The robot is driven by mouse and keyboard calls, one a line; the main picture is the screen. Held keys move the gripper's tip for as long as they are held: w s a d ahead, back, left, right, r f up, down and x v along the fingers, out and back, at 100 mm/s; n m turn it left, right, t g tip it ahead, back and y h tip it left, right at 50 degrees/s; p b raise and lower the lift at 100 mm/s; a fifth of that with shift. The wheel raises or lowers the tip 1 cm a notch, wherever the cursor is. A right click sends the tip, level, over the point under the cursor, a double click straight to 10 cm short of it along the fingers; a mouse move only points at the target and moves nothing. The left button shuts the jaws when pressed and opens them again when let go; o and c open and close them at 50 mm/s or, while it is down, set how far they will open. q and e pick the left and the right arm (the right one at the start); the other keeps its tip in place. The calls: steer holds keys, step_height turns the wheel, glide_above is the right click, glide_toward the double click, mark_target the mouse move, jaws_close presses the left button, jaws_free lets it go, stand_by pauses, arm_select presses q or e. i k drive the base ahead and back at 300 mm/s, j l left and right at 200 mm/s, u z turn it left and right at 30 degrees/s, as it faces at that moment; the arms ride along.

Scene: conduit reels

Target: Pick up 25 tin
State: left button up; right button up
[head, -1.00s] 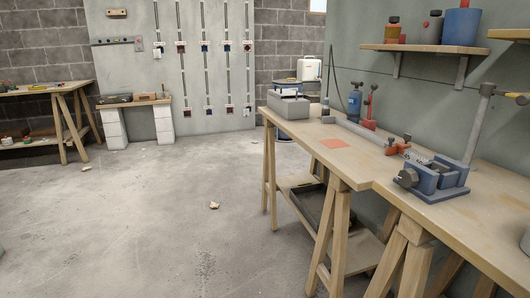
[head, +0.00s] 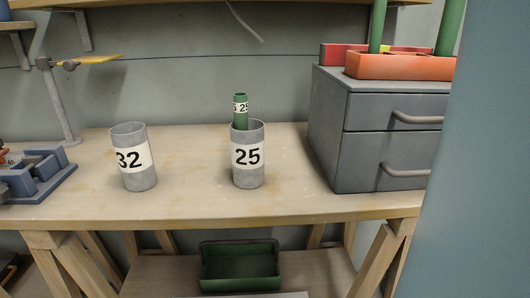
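The 25 tin (head: 247,172) is a grey cylinder with a white label reading 25. Neither of my grippers shows in the head view.
A grey drawer unit (head: 335,130) with protruding handles stands right of the 25 tin, with an orange tray (head: 400,67) on top. A blue-grey bender (head: 38,178) sits at the left. A green open box (head: 240,270) lies on the lower shelf. Bench between the tins is clear.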

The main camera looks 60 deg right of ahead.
mark_target(247, 147)
steer(key=z, duration=1.7)
